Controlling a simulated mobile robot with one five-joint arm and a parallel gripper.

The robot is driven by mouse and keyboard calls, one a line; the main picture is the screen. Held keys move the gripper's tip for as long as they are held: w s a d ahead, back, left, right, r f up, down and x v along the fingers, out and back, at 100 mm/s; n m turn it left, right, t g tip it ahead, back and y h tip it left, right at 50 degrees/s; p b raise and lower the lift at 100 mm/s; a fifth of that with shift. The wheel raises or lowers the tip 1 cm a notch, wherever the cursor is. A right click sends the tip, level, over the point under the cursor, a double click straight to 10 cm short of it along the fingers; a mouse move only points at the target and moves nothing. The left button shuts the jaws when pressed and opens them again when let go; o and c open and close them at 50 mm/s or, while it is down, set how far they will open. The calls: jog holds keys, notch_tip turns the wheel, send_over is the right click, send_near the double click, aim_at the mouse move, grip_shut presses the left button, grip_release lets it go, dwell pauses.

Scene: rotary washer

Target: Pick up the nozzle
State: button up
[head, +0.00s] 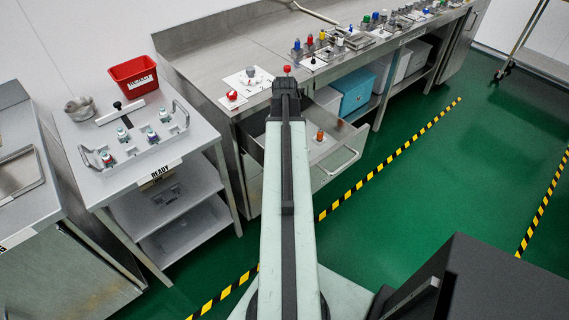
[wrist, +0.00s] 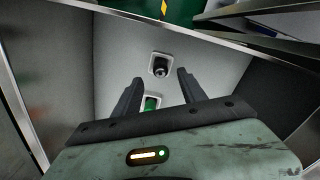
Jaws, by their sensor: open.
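An open drawer (head: 343,160) juts from under the counter. In the wrist view I look down into its pale interior. A small dark, round-topped piece (wrist: 160,68) sits on a white square base there, just beyond and between my fingertips. A green piece (wrist: 151,103) on a similar base lies nearer, between my fingers. I cannot tell which piece is the nozzle. The head view shows an orange-brown piece (head: 320,135) in the drawer, right of my arm.
Metal drawer walls (wrist: 225,38) surround my gripper. The counter (head: 215,62) holds a red-knobbed part (head: 232,96) on a white plate and several coloured fittings further right. A side cart (head: 90,130) at left carries a red bin (head: 133,77) and a rack of vials.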

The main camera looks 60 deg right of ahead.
notch_tip(320, 180, down, 6)
jog(key=b, duration=0.5)
jog(key=shift+a+r, duration=0.15)
jog(key=shift+r, duration=0.2)
grip_shut()
